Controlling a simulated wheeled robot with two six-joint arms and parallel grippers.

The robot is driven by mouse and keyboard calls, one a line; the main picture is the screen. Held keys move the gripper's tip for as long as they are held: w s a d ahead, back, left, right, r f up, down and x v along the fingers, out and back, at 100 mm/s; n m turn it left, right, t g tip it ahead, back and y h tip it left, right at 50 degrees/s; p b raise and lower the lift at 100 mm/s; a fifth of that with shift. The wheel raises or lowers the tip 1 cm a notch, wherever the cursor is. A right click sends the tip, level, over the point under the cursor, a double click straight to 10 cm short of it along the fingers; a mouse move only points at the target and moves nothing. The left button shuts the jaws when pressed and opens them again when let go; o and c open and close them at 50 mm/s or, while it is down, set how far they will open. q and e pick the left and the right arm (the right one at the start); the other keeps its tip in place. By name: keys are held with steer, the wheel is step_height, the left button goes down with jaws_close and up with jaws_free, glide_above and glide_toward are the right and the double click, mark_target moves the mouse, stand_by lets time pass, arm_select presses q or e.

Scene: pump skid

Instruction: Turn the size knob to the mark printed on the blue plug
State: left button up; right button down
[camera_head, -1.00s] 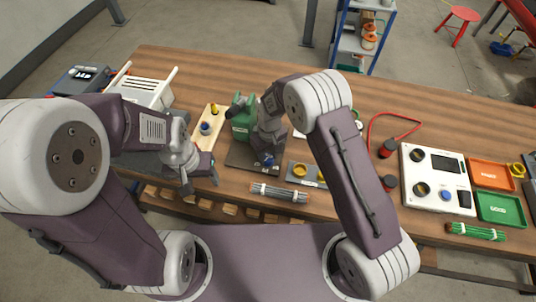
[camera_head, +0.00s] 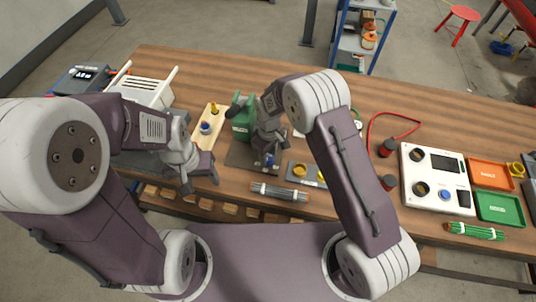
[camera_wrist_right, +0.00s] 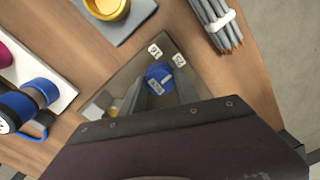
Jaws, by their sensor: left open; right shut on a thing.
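The size knob, a blue round knob (camera_wrist_right: 159,75) with a white line, sits on a dark plate (camera_wrist_right: 192,66) with small white number labels beside it. In the head view the dark plate (camera_head: 238,158) lies before a green machine (camera_head: 243,120). My right gripper (camera_wrist_right: 172,92) is shut on the knob; its fingers lie along the knob's lower side in the wrist view. A blue plug (camera_head: 205,128) stands on a light wooden board; the mark on it is too small to read. My left gripper (camera_head: 201,181) is open and empty, left of the plate, near the front edge.
A grey cable bundle (camera_head: 279,191) lies in front of the plate. A white panel (camera_head: 437,178), an orange tray (camera_head: 490,174) and a green tray (camera_head: 499,208) are further right. Blue-black cylinders (camera_wrist_right: 36,93) show in the wrist view.

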mark_target(268, 156)
steer(key=shift+w, duration=0.1)
steer(key=c, duration=0.9)
jaws_free()
step_height(268, 156, up, 9)
steer(key=shift+b, duration=0.3)
steer(key=shift+d+r, duration=0.1)
